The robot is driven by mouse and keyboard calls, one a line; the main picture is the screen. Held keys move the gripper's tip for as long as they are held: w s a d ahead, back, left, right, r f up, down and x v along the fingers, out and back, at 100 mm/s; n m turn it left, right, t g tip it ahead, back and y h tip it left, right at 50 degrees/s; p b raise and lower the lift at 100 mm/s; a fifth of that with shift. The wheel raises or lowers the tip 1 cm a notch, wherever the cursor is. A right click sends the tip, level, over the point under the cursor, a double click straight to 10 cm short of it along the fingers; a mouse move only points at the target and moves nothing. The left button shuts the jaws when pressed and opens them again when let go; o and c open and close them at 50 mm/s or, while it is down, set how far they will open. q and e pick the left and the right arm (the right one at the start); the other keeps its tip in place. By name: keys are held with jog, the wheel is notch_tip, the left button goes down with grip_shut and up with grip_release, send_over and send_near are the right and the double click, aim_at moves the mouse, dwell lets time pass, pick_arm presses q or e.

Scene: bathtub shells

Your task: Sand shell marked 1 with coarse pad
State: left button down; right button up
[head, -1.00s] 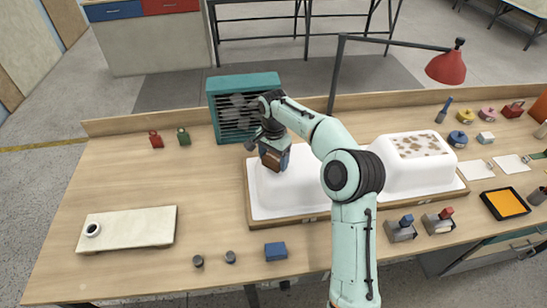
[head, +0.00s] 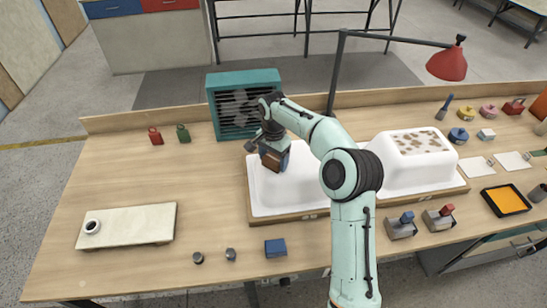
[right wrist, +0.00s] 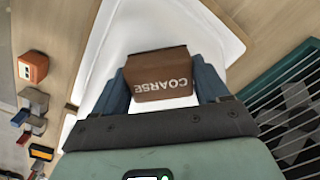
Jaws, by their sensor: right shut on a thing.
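My right gripper (head: 274,152) is shut on a brown pad (right wrist: 160,80) whose face reads COARSE in the right wrist view. In the head view, the pad (head: 271,163) is over the upper left part of the left white shell (head: 282,190). It looks to be at the shell's surface, but I cannot tell whether they touch. My arm hides the shell's right part, and no number is readable on it. A second white shell (head: 416,175) with brown patches on top stands to the right. My left gripper is out of view.
A teal fan box (head: 228,88) stands behind the left shell. A red lamp (head: 446,64) hangs at the right. A blue block (head: 275,248) lies in front, and grey blocks (head: 400,225) stand at the front right. The left of the bench has free room around a pale board (head: 130,225).

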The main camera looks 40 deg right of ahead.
aim_at(306, 162)
jog(key=shift+s+d+r, duration=0.1)
jog(key=shift+s+d, duration=0.3)
jog(key=shift+d, duration=0.3)
jog(key=shift+s+d, duration=0.35)
jog(key=shift+d, duration=0.35)
jog(key=shift+s+d, duration=0.5)
jog(key=shift+d, duration=0.35)
jog(key=shift+s+d, duration=0.45)
jog(key=shift+d, duration=0.35)
jog(key=shift+s+d+p, duration=0.3)
jog(key=shift+s+d, duration=0.2)
jog(key=shift+d, duration=0.4)
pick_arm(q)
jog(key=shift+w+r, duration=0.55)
pick_arm(e)
jog(key=shift+s+d+f, duration=0.25)
jog(key=shift+s+d, duration=0.15)
jog(key=shift+d, duration=0.3)
